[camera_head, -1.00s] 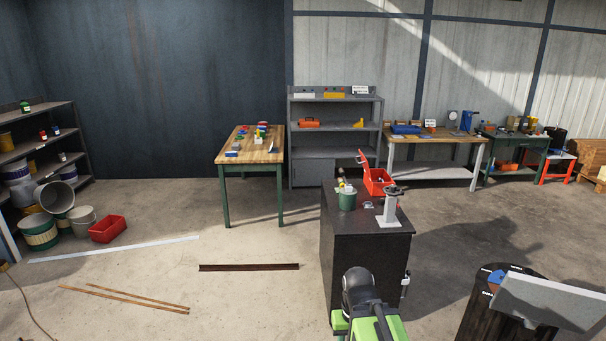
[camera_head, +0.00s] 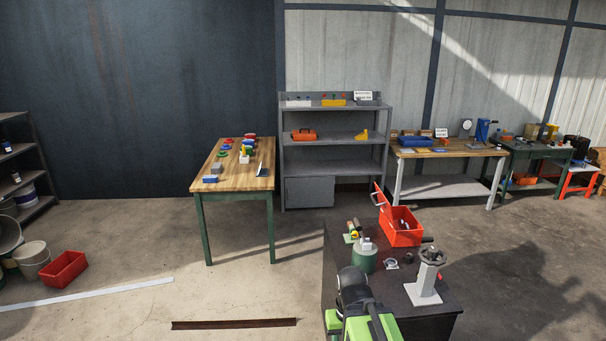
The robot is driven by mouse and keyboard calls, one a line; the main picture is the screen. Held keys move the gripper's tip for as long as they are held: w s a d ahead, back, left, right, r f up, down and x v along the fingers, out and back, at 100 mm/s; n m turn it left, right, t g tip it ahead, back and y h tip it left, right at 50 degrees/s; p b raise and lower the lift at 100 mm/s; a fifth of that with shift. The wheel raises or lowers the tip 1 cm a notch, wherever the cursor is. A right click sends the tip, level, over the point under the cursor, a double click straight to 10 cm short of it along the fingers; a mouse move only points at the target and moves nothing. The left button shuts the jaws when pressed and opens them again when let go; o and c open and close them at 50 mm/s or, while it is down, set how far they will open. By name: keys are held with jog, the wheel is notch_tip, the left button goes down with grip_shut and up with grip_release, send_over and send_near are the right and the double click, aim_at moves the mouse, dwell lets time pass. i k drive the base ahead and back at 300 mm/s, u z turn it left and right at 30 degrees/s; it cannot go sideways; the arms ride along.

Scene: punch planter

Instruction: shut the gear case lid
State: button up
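The gear case is most likely the red open box (camera_head: 402,238) on the far part of a dark cabinet top (camera_head: 390,296). Its red lid (camera_head: 379,195) stands raised at the box's left side, so the case is open. Dark items show inside it, too small to name. My green and black arm (camera_head: 362,318) shows at the bottom centre, in front of the cabinet and short of the box. I cannot make out gripper fingers in this view.
A green pot (camera_head: 364,260) stands left of the box, and a grey stand with a handwheel (camera_head: 425,278) stands to its right front. A wooden table (camera_head: 234,176) is at the back left.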

aim_at(384, 203)
jog(key=z, duration=0.35)
jog(key=i, duration=0.2)
jog(key=z, duration=0.2)
jog(key=k, duration=0.7)
jog(key=u, duration=0.5)
jog(key=i, duration=1.3)
jog(key=u, duration=1)
jog(key=i, duration=1.45)
jog(key=u, duration=0.15)
